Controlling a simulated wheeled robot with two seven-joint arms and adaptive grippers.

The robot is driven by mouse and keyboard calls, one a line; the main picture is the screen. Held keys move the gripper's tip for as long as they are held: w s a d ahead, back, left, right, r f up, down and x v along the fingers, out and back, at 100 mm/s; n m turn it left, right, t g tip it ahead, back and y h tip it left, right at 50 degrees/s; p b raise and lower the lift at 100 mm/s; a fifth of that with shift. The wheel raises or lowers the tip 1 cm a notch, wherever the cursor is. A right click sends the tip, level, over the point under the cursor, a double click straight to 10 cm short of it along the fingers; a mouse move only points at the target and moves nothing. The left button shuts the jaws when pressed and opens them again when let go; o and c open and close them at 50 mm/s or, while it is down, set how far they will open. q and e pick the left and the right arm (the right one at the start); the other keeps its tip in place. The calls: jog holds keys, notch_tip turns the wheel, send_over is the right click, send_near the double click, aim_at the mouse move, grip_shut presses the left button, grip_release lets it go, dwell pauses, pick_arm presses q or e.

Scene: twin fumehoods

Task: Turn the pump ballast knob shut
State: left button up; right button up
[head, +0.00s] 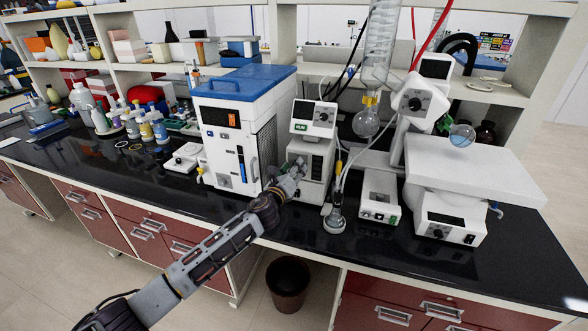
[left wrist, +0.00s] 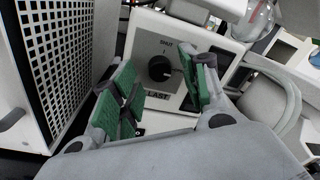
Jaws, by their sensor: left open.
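The pump (head: 312,168) is a white box with a small display unit on top, standing on the black bench between the blue-lidded white unit and the glassware. Its black round ballast knob (left wrist: 160,68) shows in the left wrist view, on a panel marked "SHUT" above and "…LAST" below, the latter partly hidden. My left gripper (left wrist: 160,95) is open, its green-padded fingers to either side of the knob in that view and apart from it. In the head view my left gripper (head: 290,178) is in front of the pump and hides the knob. My right gripper is not in view.
The blue-lidded white unit (head: 240,120) with a perforated side stands close on the left. A glass flask (head: 334,220) and tubing are close on the right, with a small white device (head: 380,195) beyond. The bench's front strip is mostly clear.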

pick_arm(q)
jog(key=shift+w, duration=0.2)
jog(key=shift+d, duration=0.1)
grip_shut()
jog(key=shift+n, duration=0.4)
jog(key=n+b, duration=0.2)
jog(key=n, duration=0.7)
jog(key=n+t+y+b, duration=0.1)
jog(key=n+b, duration=0.1)
jog(key=n, duration=0.7)
jog(key=shift+f, duration=0.1)
dwell(0.4)
